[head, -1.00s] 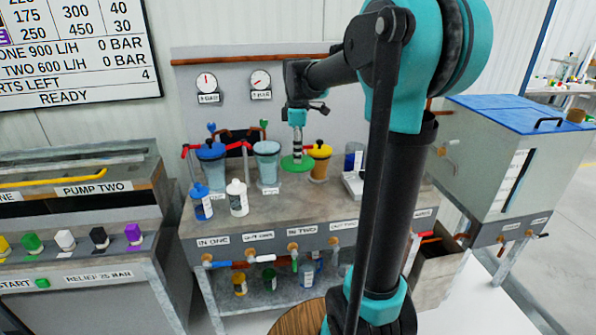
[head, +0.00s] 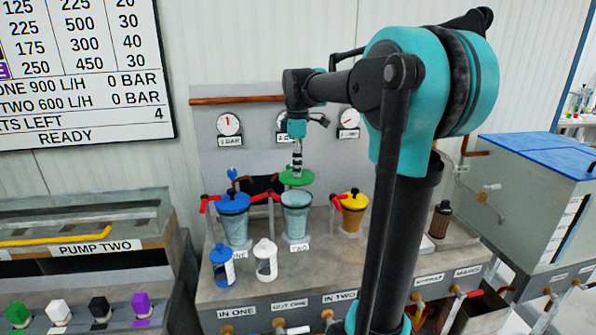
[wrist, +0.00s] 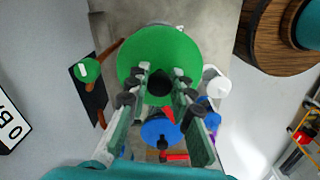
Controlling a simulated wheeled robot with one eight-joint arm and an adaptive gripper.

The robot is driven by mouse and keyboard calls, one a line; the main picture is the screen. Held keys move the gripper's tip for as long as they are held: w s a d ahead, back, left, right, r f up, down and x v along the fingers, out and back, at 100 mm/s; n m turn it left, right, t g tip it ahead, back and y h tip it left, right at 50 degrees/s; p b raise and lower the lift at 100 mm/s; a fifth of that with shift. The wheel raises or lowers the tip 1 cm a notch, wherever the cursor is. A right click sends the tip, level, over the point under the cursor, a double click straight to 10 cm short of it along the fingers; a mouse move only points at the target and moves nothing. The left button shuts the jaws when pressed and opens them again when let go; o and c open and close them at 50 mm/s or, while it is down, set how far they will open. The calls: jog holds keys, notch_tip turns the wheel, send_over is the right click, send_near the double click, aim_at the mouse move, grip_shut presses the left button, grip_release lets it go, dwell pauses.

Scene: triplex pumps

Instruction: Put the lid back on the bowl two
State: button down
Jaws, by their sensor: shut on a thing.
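My gripper (head: 297,160) points down and is shut on the knob of the green lid (head: 296,177). The lid is held roughly level, above bowl two (head: 296,218). Bowl two is a clear bluish cup with an open top, standing behind the TWO label. A gap shows between lid and bowl rim. In the wrist view, the green lid (wrist: 150,50) lies beyond the fingers (wrist: 160,90), which close on its black knob, and it hides bowl two.
Bowl one (head: 235,225) with its blue lid stands close to the left. A yellow-lidded bowl (head: 353,212) is on the right. Red-handled valves (head: 260,196) flank the bowls. Two bottles (head: 265,262) stand in front on the bench.

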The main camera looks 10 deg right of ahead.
jog(key=shift+w+a+f, duration=0.1)
jog(key=shift+w, duration=0.1)
jog(key=shift+f, duration=3)
jog(key=shift+f, duration=0.2)
jog(key=c, duration=1.3)
grip_release()
jog(key=shift+o, duration=0.5)
jog(key=o, duration=0.4)
jog(key=shift+o, duration=0.2)
jog(key=shift+r, duration=0.1)
